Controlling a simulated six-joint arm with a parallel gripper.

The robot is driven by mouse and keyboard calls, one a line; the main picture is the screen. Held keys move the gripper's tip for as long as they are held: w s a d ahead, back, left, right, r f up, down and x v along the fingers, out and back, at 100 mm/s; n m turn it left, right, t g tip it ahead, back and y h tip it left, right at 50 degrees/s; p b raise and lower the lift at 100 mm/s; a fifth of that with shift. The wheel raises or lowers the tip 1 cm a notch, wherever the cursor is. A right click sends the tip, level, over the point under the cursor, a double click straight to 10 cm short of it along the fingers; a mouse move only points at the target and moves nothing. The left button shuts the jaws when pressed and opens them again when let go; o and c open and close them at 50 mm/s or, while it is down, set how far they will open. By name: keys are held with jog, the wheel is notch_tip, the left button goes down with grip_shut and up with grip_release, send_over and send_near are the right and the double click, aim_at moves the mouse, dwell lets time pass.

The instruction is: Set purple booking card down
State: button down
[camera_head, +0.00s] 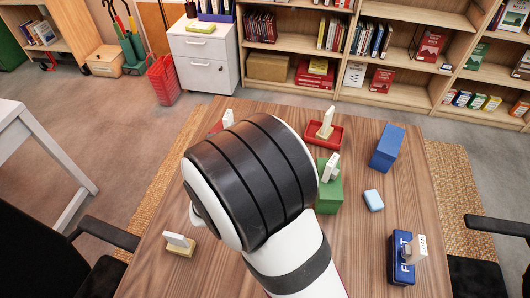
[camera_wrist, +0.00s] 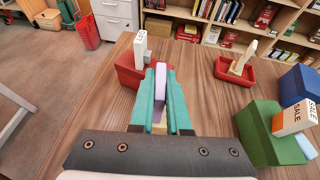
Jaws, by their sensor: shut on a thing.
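In the wrist view, the teal fingers of my gripper (camera_wrist: 161,76) are shut on the purple booking card (camera_wrist: 160,84), which shows as a thin upright lilac strip between them. A small beige piece shows low between the fingers; I cannot tell if it belongs to the card. The gripper is over the wooden table (camera_wrist: 95,100), in front of a red block (camera_wrist: 128,70) with a white card (camera_wrist: 140,48) standing at it. I cannot tell the card's height above the table. In the head view, my arm hides the gripper and the purple card.
A red tray (camera_head: 340,137) holds a pale upright piece. A green block (camera_head: 329,203) carries a white card (camera_head: 332,166). A blue block (camera_head: 387,148), a light blue piece (camera_head: 373,200) and a dark blue box (camera_head: 397,268) stand right. A beige holder (camera_head: 180,247) with a white card stands front left.

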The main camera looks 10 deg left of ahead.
notch_tip(320, 180, up, 12)
jog(key=f, duration=0.1)
jog(key=w+d+m+g+h, duration=0.1)
jog(key=w+d+m+h, duration=0.25)
jog(key=d, duration=0.95)
jog(key=w+d+m+h, duration=0.3)
jog(key=d+h, duration=0.1)
jog(key=d, duration=0.8)
jog(key=s+d+m+g+h, duration=0.25)
jog(key=s+d, duration=0.25)
jog(key=d, duration=0.5)
jog(key=s+d+m+g+h, duration=0.2)
jog(key=s+d+m, duration=0.15)
jog(key=d, duration=0.65)
jog(key=s+d+m+g+h, duration=0.25)
jog(key=s+d, duration=0.25)
jog(key=d, duration=0.5)
notch_tip(320, 180, down, 10)
jog(key=w+a+f, duration=0.2)
jog(key=w+f, duration=0.1)
jog(key=f, duration=0.1)
jog(key=w+a+f, duration=0.2)
jog(key=w+f, duration=0.1)
jog(key=f, duration=0.1)
jog(key=w+a+f, duration=0.2)
jog(key=w+f, duration=0.1)
jog(key=w, duration=0.1)
jog(key=shift+a+f, duration=0.15)
jog(key=shift+f, duration=0.25)
jog(key=shift+f, duration=0.1)
